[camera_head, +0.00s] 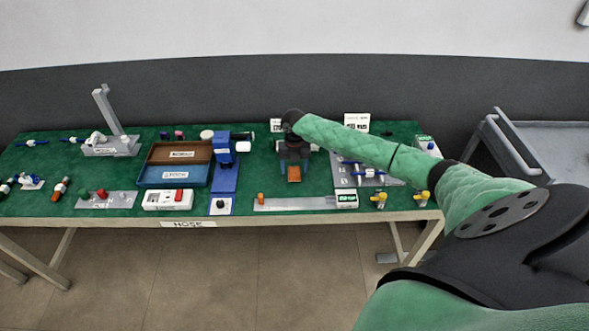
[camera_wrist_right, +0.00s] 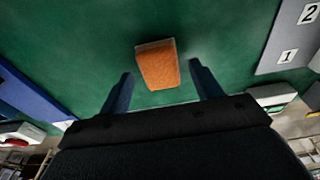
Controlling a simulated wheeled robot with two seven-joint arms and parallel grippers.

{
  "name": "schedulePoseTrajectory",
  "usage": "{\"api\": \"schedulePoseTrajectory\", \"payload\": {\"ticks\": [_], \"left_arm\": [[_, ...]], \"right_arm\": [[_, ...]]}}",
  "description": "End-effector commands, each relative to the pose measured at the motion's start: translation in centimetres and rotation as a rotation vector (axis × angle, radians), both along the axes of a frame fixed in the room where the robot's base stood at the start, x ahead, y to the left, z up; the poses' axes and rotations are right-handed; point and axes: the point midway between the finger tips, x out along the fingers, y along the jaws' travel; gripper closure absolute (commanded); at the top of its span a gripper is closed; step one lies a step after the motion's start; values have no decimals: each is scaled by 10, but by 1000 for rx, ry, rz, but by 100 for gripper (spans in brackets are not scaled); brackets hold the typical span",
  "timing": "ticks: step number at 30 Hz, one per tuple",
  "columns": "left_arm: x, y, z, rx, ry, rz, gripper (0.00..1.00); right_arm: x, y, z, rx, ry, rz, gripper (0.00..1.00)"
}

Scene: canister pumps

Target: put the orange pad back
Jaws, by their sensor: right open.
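The orange pad (camera_wrist_right: 157,68) is a small block on the green table top. In the right wrist view it lies ahead of and between my right gripper's two dark fingers (camera_wrist_right: 160,76), with green showing on both sides. The fingers are open and do not appear to touch it. In the head view the right gripper (camera_head: 294,166) points down over the table, with the orange pad (camera_head: 294,175) showing between its fingers. The exact height of the fingers above the pad is hard to tell. My left gripper is not in view.
A grey strip (camera_head: 300,204) with a small orange piece (camera_head: 260,198) lies in front. A blue stand (camera_head: 224,175) and a blue tray (camera_head: 185,176) are to the left. A grey numbered plate (camera_head: 345,174) is to the right. Green surface around the pad is clear.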

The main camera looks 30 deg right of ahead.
Motion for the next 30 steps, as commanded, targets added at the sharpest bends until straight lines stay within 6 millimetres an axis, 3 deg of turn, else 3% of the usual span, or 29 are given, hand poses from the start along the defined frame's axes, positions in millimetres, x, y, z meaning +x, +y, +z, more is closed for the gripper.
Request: {"api": "schedulePoseTrajectory", "payload": {"ticks": [2, 4, 9, 18, 30], "left_arm": [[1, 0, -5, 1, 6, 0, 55], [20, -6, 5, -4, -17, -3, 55], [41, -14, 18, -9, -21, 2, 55], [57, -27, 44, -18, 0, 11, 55], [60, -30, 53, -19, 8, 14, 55]], "right_arm": [[2, -1, 8, 0, -4, 0, 35], [3, -2, 19, -1, -3, 2, 35], [7, -4, 53, -1, -4, 1, 35], [11, -6, 99, 0, -2, 1, 35], [12, -7, 113, 0, 0, 0, 35]]}}
